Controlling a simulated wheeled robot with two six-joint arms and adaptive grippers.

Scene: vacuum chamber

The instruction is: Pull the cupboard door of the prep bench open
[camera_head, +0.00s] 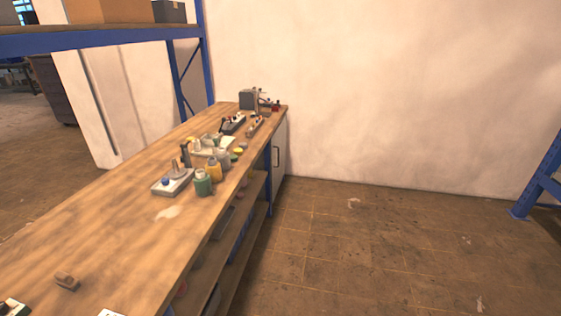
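The prep bench (120,235) is a long wooden-topped bench running from the near left to the white wall. Its white cupboard door (280,150) is at the far end of its right side, near the wall, and looks shut. A dark handle (276,156) shows on the door, seen at a steep angle. Neither of my grippers is in view.
Bottles (203,182), a tray (172,183) and small tools stand on the bench top. Open shelves (236,240) are under the near part. A blue rack post (203,60) stands behind. Another blue frame (540,185) is at the right. The tiled floor (370,250) between is clear except for small scraps.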

